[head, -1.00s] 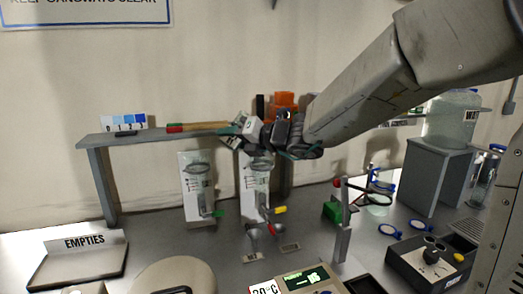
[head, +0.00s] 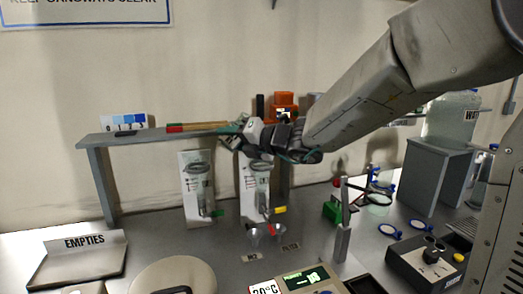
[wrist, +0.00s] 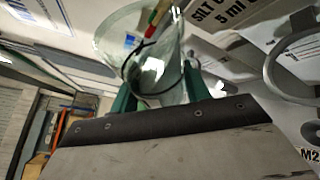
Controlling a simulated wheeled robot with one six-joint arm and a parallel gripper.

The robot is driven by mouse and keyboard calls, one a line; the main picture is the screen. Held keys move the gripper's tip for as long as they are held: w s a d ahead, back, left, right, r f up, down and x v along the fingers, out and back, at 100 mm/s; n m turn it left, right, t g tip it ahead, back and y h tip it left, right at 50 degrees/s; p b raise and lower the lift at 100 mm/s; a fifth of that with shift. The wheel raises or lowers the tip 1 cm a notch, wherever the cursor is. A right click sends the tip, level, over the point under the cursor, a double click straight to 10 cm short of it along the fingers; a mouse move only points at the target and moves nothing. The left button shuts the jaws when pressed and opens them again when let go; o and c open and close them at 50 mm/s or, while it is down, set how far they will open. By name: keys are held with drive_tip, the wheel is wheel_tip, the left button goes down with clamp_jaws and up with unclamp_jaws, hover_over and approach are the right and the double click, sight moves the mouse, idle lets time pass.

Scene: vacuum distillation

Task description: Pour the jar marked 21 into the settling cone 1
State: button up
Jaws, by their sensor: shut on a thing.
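My gripper (head: 240,138) is in front of the right end of the shelf, over the right-hand wall panel. In the wrist view its green fingers (wrist: 158,88) are shut on a clear glass jar (wrist: 158,68). The jar looks tilted; I cannot read a number on it or tell its contents. In the head view the jar is hard to make out. Two white panels with rings and scales stand at the wall, a left one (head: 190,183) and a right one (head: 250,190). I cannot tell which is settling cone 1. A ring (wrist: 285,65) lies right of the jar, apart from it.
A grey shelf (head: 100,140) carries a red-and-green-ended rod (head: 185,127). An EMPTIES stand (head: 75,270) is at lower left. A grey post (head: 342,240), a control box (head: 430,265) and a grey stand (head: 440,180) are on the right.

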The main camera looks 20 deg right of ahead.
sight(235, 123)
idle(0.3)
drive_tip(key=shift+a+r+m+t+y, duration=0.1)
drive_tip(key=shift+r+m+t+y, duration=0.2)
drive_tip(key=shift+r+m, duration=0.4)
drive_tip(key=shift+a+r+m+t+y, duration=0.1)
drive_tip(key=shift+r+m+t+y, duration=0.2)
drive_tip(key=shift+m, duration=0.7)
idle(1.8)
drive_tip(key=shift+w+d+r+m, duration=0.15)
drive_tip(key=shift+d+r+m, duration=0.5)
drive_tip(key=shift+m, duration=0.15)
idle(1.2)
drive_tip(key=shift+d+f+m+t+y, duration=0.15)
drive_tip(key=shift+f+m+t+y, duration=0.2)
drive_tip(key=shift+m, duration=0.45)
idle(1.1)
drive_tip(key=shift+r, duration=0.15)
